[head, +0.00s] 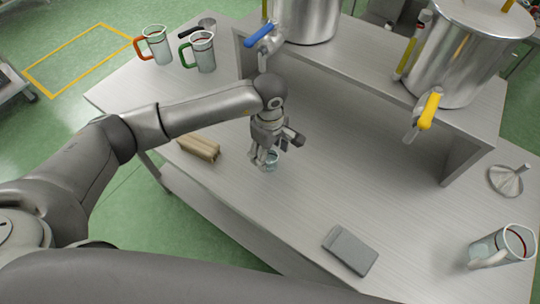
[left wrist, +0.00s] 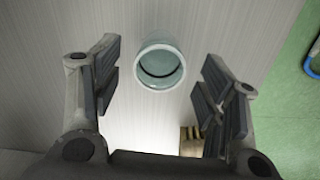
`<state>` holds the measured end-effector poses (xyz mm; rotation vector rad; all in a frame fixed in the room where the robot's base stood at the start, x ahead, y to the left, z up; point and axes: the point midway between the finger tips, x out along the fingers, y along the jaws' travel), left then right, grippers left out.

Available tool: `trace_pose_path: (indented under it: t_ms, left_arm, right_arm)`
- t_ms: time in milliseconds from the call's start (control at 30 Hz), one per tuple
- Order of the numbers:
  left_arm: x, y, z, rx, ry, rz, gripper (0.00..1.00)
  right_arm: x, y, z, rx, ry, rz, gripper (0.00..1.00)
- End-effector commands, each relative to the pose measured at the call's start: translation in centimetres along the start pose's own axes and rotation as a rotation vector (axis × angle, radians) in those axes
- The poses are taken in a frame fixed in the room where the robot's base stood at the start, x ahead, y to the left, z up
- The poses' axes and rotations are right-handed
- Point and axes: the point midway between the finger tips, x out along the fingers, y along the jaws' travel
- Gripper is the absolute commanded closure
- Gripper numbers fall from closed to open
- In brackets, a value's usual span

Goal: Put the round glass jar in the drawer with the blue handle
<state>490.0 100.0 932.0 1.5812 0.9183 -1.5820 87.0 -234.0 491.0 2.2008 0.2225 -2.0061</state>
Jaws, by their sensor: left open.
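A small round glass jar (head: 271,163) stands on the steel table, partly hidden behind my left gripper (head: 267,154) in the head view. In the left wrist view the jar (left wrist: 160,66) shows from above as a pale greenish ring, between the two spread fingers of my left gripper (left wrist: 159,62). The gripper is open and points down at the jar; I see no finger touching it. No drawer with a blue handle shows in either view. My right gripper is not in view.
The steel table (head: 300,205) carries a wooden block (head: 199,147), a grey box (head: 350,251), a funnel (head: 507,179) and several measuring jugs. A raised shelf holds two steel vats with a blue tap lever (head: 259,35) and a yellow one (head: 430,110).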

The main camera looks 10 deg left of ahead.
Motion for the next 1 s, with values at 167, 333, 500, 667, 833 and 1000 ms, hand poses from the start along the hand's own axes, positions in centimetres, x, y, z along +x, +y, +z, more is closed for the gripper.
trace_pose_path:
  t_ms: [167,333,500,667,833,1000]
  left_arm:
    - [1.8,0.0,0.1,-0.001,-0.001,0.0,0.34]
    - [2.1,0.1,0.0,0.0,0.0,0.002,0.34]
    - [2.0,0.1,0.0,0.0,0.0,0.002,0.45]
    - [2.0,0.1,0.0,0.0,0.0,0.002,0.66]
    - [2.0,0.1,0.0,0.0,0.0,0.002,0.83]
    - [2.0,0.1,0.0,0.0,0.0,0.002,0.87]
  right_arm:
    - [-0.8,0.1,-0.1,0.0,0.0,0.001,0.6]
    - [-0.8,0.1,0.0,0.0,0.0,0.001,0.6]
    - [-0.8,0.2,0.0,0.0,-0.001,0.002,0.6]
    - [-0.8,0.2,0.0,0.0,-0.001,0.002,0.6]
    - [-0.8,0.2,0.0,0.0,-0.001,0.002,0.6]
    - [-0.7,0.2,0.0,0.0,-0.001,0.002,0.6]
